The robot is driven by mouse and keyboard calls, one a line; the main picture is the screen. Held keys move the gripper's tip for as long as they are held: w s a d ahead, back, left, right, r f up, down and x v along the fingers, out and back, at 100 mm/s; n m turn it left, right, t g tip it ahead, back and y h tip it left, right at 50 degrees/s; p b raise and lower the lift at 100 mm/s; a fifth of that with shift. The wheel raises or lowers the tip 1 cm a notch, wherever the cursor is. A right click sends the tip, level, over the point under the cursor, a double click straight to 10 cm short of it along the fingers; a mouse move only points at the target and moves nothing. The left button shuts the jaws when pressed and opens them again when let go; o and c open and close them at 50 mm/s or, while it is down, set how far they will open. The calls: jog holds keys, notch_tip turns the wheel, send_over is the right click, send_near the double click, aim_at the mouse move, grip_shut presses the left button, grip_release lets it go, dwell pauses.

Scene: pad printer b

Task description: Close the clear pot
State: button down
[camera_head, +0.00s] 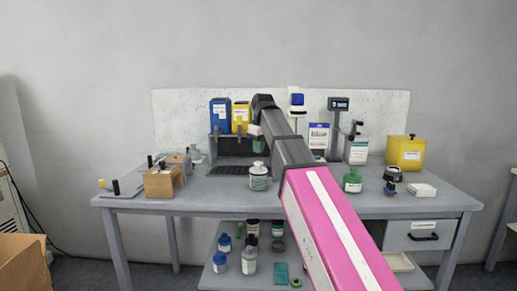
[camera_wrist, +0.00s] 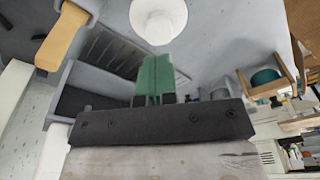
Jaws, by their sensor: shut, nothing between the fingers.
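A pale, clear-looking pot (camera_head: 258,183) with a label stands near the front middle of the bench. A whitish cap or top (camera_head: 258,165) shows on it; I cannot tell whether it is seated fully. In the wrist view a white round top (camera_wrist: 158,20) lies just beyond my fingertips, cut by the upper edge, probably that same pot. My gripper (camera_wrist: 154,68) has green fingers close together with nothing between them. The fingers appear apart from the white top. In the head view the gripper (camera_head: 258,146) is partly hidden by my arm, above and behind the pot.
A dark grated tray (camera_head: 228,169) lies behind the pot. Several bottles stand on the lower shelf (camera_head: 215,278). The bench front between pot and wooden block is clear.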

aim_at(258, 162)
jog(key=shift+f, duration=1.95)
jog(key=shift+r, duration=0.15)
dwell(0.3)
jog(key=shift+r, duration=3.35)
